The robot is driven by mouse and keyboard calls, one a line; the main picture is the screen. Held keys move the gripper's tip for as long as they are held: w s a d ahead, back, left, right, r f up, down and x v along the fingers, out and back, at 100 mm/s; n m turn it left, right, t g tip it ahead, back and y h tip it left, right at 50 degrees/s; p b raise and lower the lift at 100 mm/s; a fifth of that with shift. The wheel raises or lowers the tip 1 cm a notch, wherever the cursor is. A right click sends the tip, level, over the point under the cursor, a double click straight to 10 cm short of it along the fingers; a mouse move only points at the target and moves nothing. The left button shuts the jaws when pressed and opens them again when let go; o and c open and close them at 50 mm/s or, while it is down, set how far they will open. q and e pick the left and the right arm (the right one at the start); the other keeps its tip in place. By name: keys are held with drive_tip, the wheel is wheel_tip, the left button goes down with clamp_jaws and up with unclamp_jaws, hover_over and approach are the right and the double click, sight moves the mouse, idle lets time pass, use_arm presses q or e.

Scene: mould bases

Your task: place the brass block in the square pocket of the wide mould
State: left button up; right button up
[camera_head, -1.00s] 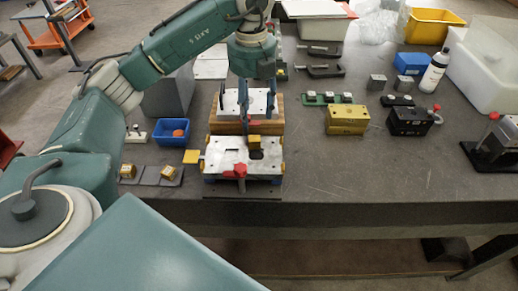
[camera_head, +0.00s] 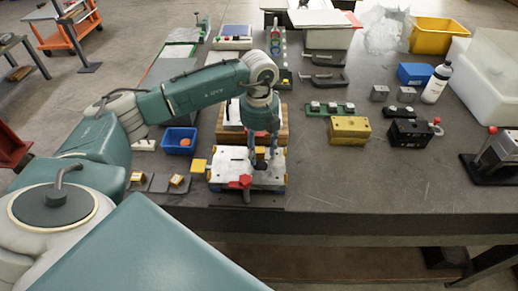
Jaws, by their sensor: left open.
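The wide mould appears to be the white-topped mould base (camera_head: 226,166) near the table's front edge, with a red knob (camera_head: 240,182) at its front. My left gripper (camera_head: 263,166) points down over the right part of its top plate. Its fingers are open and look close to the plate. The square pocket and the brass block cannot be made out around the fingertips. Two small brass-coloured blocks lie to the left, one (camera_head: 137,177) farther left and one (camera_head: 177,180) nearer the mould. My right gripper is not in view.
A blue bin (camera_head: 179,140) with an orange item stands left of the mould. A yellow block (camera_head: 349,129) and a black block (camera_head: 409,132) stand to the right. Behind the mould is a wooden-sided block (camera_head: 227,137), partly hidden by my arm. The front right table is clear.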

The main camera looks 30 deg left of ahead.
use_arm(q)
clamp_jaws()
drive_tip(key=shift+r, duration=0.1)
idle(0.3)
wheel_tip(320, 180, up, 10)
drive_tip(key=b, duration=0.4)
wheel_tip(320, 180, up, 10)
drive_tip(key=p, duration=0.1)
hover_over(260, 149)
drive_tip(key=s+d+f+n+b, duration=0.2)
drive_tip(key=s+d+f+n, duration=0.4)
drive_tip(key=n, duration=0.8)
drive_tip(key=s+d+f+n+b, duration=0.2)
drive_tip(key=s+d+f+n, duration=0.5)
drive_tip(key=n, duration=0.7)
drive_tip(key=shift+s+d+f, duration=0.15)
drive_tip(key=shift+s+f, duration=0.95)
drive_tip(key=shift+f, duration=0.4)
